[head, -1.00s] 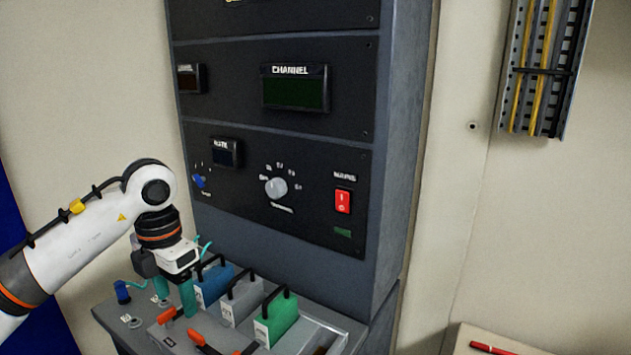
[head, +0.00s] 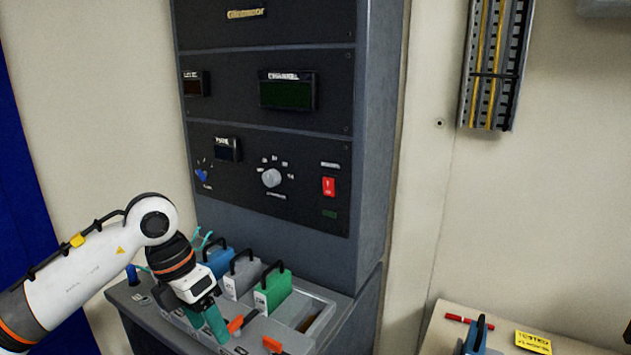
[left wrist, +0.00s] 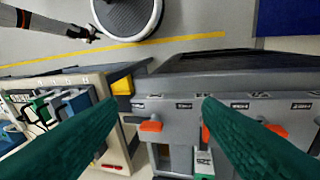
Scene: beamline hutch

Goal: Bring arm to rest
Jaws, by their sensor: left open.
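My left arm comes in from the left in the head view. Its gripper (head: 214,318) hangs over the front part of the grey console shelf, in front of the row of cassettes. In the left wrist view its two green fingers (left wrist: 192,125) are spread wide apart with nothing between them. Below and beyond them lies the shelf's grey front (left wrist: 178,108) with orange levers (left wrist: 151,127).
Blue, grey and green (head: 272,290) handled cassettes stand on the shelf, close to my left gripper. The dark instrument rack (head: 300,160) rises behind. At right, a bench (head: 455,325) carries a red pen (head: 455,319), a blue handled item (head: 480,335) and a yellow sign (head: 532,342).

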